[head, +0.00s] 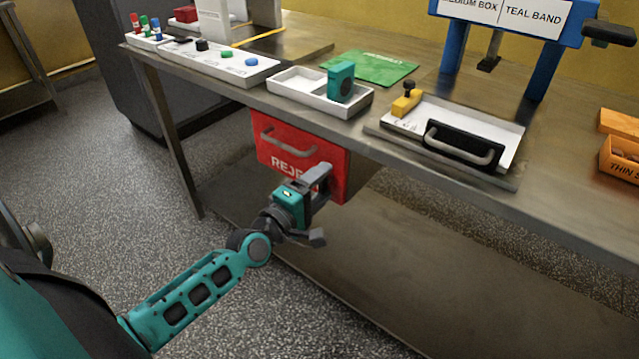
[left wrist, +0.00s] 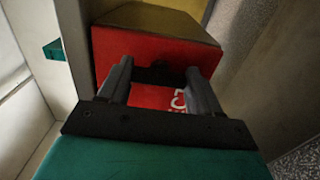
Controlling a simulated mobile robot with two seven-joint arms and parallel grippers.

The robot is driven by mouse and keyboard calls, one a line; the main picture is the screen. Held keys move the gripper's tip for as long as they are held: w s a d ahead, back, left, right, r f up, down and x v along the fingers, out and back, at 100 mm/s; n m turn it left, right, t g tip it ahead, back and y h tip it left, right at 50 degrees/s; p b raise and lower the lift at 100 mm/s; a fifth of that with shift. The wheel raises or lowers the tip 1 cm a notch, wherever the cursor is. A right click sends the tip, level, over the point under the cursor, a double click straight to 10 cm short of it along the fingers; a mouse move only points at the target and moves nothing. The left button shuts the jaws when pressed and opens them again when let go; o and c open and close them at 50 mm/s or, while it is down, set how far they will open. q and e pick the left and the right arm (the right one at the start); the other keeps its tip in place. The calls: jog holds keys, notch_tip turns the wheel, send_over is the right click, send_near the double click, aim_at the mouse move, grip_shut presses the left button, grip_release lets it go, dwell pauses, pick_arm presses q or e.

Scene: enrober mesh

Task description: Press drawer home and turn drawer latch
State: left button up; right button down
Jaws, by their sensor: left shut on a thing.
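The red drawer (head: 298,150) marked "REJ…" hangs under the table's front edge, with a grey bar handle (head: 282,143) on its front. My left gripper (head: 318,176) is at the lower right of that front, covering part of the lettering. In the left wrist view the red drawer (left wrist: 112,58) lies straight ahead. My left fingers (left wrist: 158,85) stand a little apart, with a small dark part, apparently the drawer latch (left wrist: 155,74), between their tips. How far the latch is turned cannot be told. My right gripper is not in view.
A lower shelf (head: 390,260) runs beneath. Floor in front of the drawer is clear.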

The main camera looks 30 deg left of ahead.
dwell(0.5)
pick_arm(q)
jog(key=o, duration=1.1)
jog(key=shift+c, duration=0.2)
jog(key=shift+s, duration=0.1)
jog(key=s+a, duration=0.1)
jog(key=s, duration=1.1)
jog(key=shift+s+p, duration=0.3)
jog(key=shift+p, duration=0.05)
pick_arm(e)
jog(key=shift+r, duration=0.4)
pick_arm(q)
jog(key=s+d+f+m+g+p, duration=0.1)
jog(key=d+m+p, duration=0.4)
jog(key=m, duration=0.5)
jog(key=s+d+f+m+g+p, duration=0.2)
jog(key=s+d+m+g+p, duration=0.2)
jog(key=d+m, duration=0.4)
jog(key=shift+f+m+g+p, duration=0.2)
jog(key=shift+m+g+p, duration=0.7)
jog(key=shift+g, duration=0.2)
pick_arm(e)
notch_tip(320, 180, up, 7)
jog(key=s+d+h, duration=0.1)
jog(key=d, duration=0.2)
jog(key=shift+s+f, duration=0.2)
